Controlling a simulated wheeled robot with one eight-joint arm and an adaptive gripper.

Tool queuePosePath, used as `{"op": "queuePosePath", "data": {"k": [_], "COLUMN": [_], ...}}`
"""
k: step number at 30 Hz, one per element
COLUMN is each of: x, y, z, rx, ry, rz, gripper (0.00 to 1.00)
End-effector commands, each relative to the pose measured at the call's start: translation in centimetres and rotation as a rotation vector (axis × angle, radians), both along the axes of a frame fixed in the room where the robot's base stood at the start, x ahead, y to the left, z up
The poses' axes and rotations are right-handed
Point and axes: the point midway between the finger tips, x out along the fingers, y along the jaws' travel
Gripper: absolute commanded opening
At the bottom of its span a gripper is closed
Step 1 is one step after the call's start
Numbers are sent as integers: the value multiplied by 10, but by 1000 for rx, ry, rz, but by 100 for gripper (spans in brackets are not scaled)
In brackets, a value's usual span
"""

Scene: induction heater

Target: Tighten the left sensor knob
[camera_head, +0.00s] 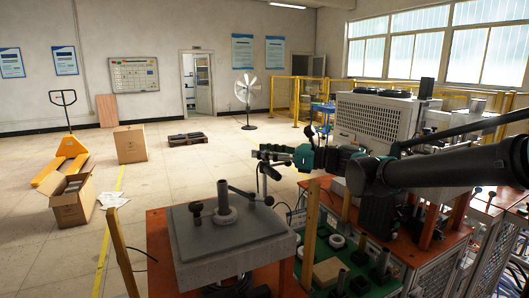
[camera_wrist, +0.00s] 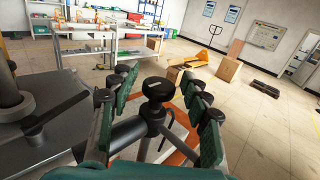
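A round black knob (camera_wrist: 157,89) on a dark stem and clamp shows in the middle of the wrist view. My gripper (camera_wrist: 155,73) is open, with one green-padded finger to the left of the knob and one to its right. Gaps show on both sides, so neither finger appears to touch it. In the head view my gripper (camera_head: 270,153) is above the right rear of the grey heater block (camera_head: 232,256), near a thin upright sensor rod. The knob is too small there to tell from the dark clamp parts. The lower stem is partly hidden by my gripper.
A grey post (camera_head: 226,198) and a small dark handle stand on the heater block. A green board (camera_head: 322,268) with several parts lies to its right, beside wooden posts. A white machine (camera_head: 376,118) stands behind. The floor to the left is mostly open, with cardboard boxes (camera_head: 130,144).

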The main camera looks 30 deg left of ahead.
Motion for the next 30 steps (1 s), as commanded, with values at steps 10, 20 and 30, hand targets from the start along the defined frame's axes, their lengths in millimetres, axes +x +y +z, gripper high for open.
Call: {"op": "queuePosePath", "data": {"k": [10, 20, 30], "x": [1, 7, 11], "y": [-5, -62, -113], "z": [0, 0, 0], "rx": [0, 0, 0], "ry": [0, 0, 0], "rz": [0, -4, -2], "gripper": [49, 49, 49]}}
